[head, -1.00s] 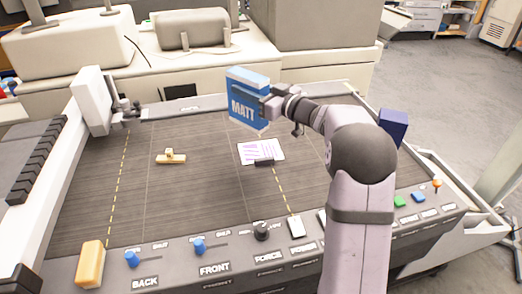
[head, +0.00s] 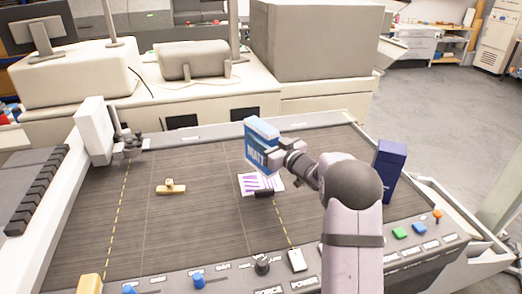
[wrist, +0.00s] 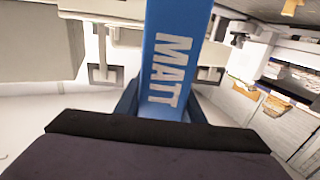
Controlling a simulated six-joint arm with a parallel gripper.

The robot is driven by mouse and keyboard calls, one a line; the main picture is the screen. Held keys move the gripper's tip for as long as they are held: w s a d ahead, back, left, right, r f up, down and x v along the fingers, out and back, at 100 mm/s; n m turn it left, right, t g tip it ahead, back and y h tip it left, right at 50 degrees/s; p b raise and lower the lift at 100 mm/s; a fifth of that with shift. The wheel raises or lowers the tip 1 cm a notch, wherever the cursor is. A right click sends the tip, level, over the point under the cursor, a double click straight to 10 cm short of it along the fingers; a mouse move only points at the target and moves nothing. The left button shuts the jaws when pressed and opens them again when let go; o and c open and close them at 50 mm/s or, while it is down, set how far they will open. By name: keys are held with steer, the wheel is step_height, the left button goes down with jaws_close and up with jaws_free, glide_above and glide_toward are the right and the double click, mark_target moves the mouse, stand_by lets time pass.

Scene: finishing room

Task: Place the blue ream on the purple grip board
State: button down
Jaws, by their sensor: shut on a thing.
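The blue ream (head: 257,153) is an upright, light-blue pack with "MATT" in white on its face. My gripper (head: 279,152) is shut on it from the right in the head view. The wrist view shows the ream (wrist: 172,50) tall between the jaws. A white sheet-like board with purple stripes and a dark clip at its front edge, which looks like the purple grip board (head: 250,187), lies on the dark bed. The ream's lower end overlaps the board's far edge in the picture; I cannot tell whether they touch.
A dark-blue box (head: 389,172) stands at right, beyond my arm. A small yellow piece (head: 171,187) lies on the bed at left. A control strip (head: 222,283) with knobs runs along the front.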

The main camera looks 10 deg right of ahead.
steer(key=shift+f+p, duration=0.55)
steer(key=shift+f, duration=1.8)
steer(key=c, duration=1.5)
jaws_free()
steer(key=shift+f, duration=0.25)
steer(key=shift+c, duration=0.2)
steer(key=o, duration=0.4)
steer(key=shift+c, duration=0.2)
steer(key=shift+r, duration=0.1)
